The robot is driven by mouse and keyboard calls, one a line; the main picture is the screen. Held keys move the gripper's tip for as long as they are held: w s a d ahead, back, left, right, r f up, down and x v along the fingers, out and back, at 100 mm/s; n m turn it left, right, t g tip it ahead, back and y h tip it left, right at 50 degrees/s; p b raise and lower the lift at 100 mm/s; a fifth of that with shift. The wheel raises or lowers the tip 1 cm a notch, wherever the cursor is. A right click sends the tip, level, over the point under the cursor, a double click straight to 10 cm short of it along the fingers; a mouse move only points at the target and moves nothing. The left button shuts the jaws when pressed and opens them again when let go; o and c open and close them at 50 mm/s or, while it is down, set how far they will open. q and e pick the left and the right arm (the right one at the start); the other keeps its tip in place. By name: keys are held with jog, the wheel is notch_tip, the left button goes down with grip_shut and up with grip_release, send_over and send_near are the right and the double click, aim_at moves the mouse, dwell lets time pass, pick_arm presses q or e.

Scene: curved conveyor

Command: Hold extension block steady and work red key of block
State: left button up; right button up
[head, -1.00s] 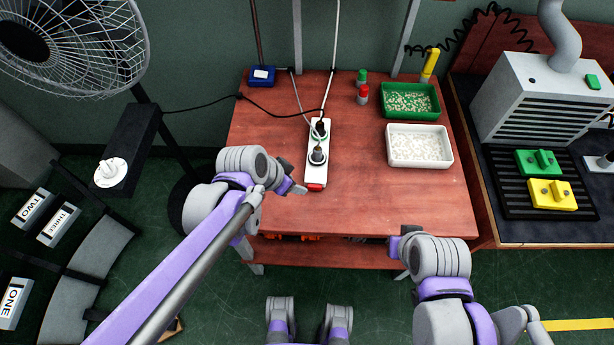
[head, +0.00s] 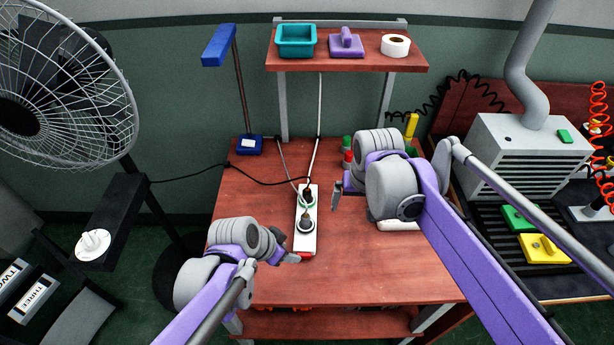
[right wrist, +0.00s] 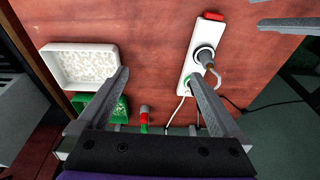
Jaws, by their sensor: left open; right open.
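The white extension block (head: 305,239) lies on the red table with plugs in its sockets. Its red key (head: 305,255) is at the near end, and it also shows in the right wrist view (right wrist: 213,16) at the top. My left gripper (head: 287,257) is open, low over the table just left of the key end; I cannot tell whether it touches the block. My right gripper (head: 340,192) is open and empty, right of the block near its far end. In the right wrist view its two fingers (right wrist: 160,100) are spread, with the block beyond the right finger.
A white tray (right wrist: 57,63) and a green tray (right wrist: 117,112) of small pieces stand right of the block, partly hidden by my right arm in the head view. Cables (head: 268,182) run from the block to the back. A shelf (head: 372,59) hangs above the table's back.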

jog(key=w+a+f+g, duration=0.1)
jog(key=w+a+f, duration=0.1)
jog(key=w+a, duration=0.6)
jog(key=g, duration=0.1)
send_near(307, 200)
jog(key=shift+w+f, duration=0.3)
jog(key=shift+w, duration=0.2)
jog(key=shift+w+f, duration=0.3)
jog(key=shift+w, duration=0.15)
jog(key=shift+w+a+f, duration=0.1)
jog(key=shift+a+f, duration=0.05)
jog(key=shift+f, duration=0.3)
notch_tip(307, 200, down, 10)
jog(key=shift+f, duration=0.1)
grip_shut()
pick_arm(q)
jog(key=shift+c, duration=0.3)
grip_shut()
